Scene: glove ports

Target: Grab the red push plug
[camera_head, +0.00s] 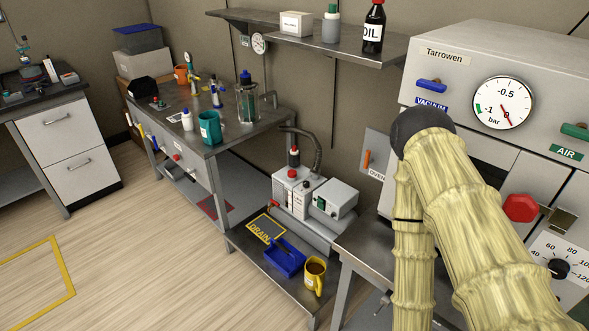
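I cannot tell for certain which red part is the push plug. A red cap (292,173) sits on top of the grey pump unit (297,192) on the low shelf. A small red piece (276,201) is low on the same unit's left side. A larger red faceted knob (520,208) is on the front of the Tarrowen cabinet (480,55) at the right. My arm, in a pale yellow sleeve with a dark elbow, stands in front of the cabinet and hides part of it. My gripper is not in view.
A blue tray (285,258), a yellow mug (314,277) and a DRAIN sign (265,229) are on the low shelf before the pump. A cluttered workbench (233,133) stands behind left. A wall shelf (310,38) holds bottles. The wooden floor (130,235) at left is clear.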

